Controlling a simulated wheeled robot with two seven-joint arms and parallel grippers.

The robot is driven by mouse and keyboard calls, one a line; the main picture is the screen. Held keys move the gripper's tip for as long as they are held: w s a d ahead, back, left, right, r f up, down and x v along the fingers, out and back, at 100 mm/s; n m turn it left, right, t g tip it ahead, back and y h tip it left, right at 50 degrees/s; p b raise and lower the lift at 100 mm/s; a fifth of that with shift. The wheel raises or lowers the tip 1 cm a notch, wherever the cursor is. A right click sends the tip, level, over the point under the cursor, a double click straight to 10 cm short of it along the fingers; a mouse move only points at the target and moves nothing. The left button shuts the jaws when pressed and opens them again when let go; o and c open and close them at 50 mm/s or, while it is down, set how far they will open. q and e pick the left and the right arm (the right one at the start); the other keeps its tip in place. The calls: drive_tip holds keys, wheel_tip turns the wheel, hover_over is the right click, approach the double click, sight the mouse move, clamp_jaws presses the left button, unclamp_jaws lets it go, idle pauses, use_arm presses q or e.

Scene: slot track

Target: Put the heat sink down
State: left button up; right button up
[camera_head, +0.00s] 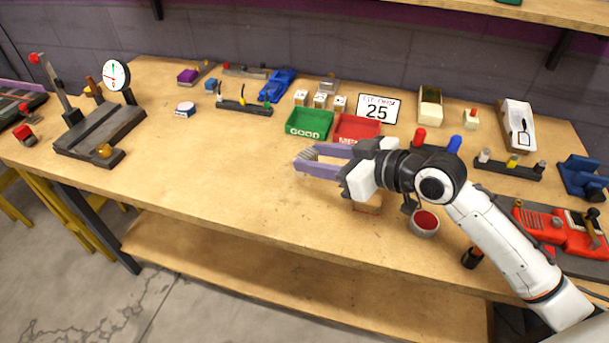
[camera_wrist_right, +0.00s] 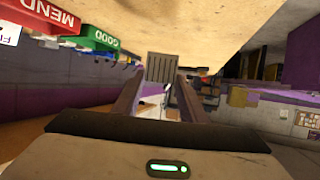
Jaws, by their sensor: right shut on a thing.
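My right gripper (camera_head: 308,162) has purple fingers and is shut on the heat sink (camera_head: 305,156), a small grey ribbed block. The gripper is over the middle of the workbench (camera_head: 215,165), in front of the green and red bins. In the right wrist view, the heat sink (camera_wrist_right: 161,68) shows its fins between the two fingertips (camera_wrist_right: 160,78). The heat sink appears to be held above the bench; the exact gap is hard to tell. My left gripper is not in view.
A green bin (camera_head: 309,124) marked GOOD and a red bin (camera_head: 357,129) stand just behind the gripper. A "25" sign (camera_head: 378,108) is behind them. A press-like stand with a dial (camera_head: 116,75) is at left. A red-filled cup (camera_head: 424,223) stands near my arm. The left-centre bench is clear.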

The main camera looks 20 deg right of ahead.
drive_tip(key=shift+f, duration=2.75)
drive_tip(key=shift+f+b, duration=0.2)
drive_tip(key=shift+b, duration=0.15)
drive_tip(key=o, duration=1.4)
drive_tip(key=shift+r, duration=0.1)
drive_tip(key=shift+r, duration=0.25)
drive_tip(key=v, duration=1)
drive_tip(key=shift+s+d+f, duration=0.1)
drive_tip(key=shift+s+f, duration=0.05)
drive_tip(key=shift+s, duration=0.05)
drive_tip(key=shift+v, duration=0.8)
